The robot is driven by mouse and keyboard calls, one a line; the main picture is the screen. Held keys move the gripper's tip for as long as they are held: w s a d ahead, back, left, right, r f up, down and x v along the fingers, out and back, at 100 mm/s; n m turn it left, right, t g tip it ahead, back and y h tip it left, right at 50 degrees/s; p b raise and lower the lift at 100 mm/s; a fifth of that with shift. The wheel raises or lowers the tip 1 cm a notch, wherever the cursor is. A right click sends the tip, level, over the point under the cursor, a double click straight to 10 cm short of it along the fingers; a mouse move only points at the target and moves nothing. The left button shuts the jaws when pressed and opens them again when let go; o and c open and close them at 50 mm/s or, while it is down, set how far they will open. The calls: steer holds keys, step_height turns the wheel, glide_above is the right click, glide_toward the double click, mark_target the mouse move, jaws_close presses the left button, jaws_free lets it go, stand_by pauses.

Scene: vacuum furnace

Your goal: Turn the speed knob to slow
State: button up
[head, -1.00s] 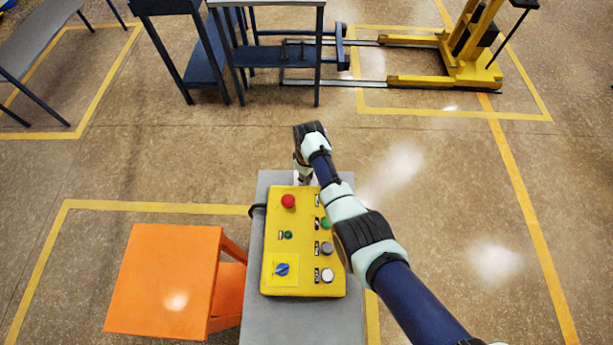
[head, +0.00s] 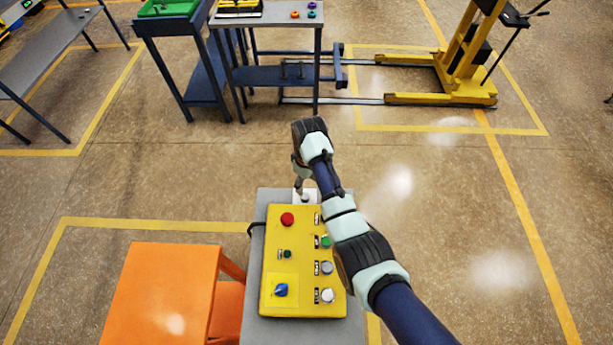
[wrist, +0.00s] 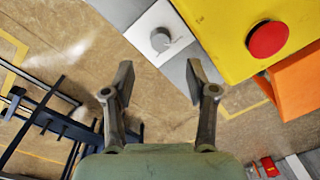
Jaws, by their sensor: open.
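A small round grey knob (head: 305,197) sits on a white plate (head: 298,193) behind the yellow control box (head: 296,222). In the wrist view, the grey knob (wrist: 161,39) lies just beyond my open fingers, apart from them. A blue rotary knob (head: 281,290) sits at the front left of the box. I cannot read the labels, so which knob sets speed is unclear. My gripper (head: 301,183) hangs pointing down above the plate. In the wrist view my gripper (wrist: 160,77) has its two fingers spread with nothing between them.
The box carries a red mushroom button (head: 287,219), a green button (head: 325,241) and grey buttons (head: 327,267) on its right. The box rests on a grey stand (head: 251,325). An orange table (head: 160,290) stands at left. Open floor lies behind and right.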

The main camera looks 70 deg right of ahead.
step_height(320, 180, up, 4)
steer(key=shift+d+f, duration=0.1)
stand_by(0.6)
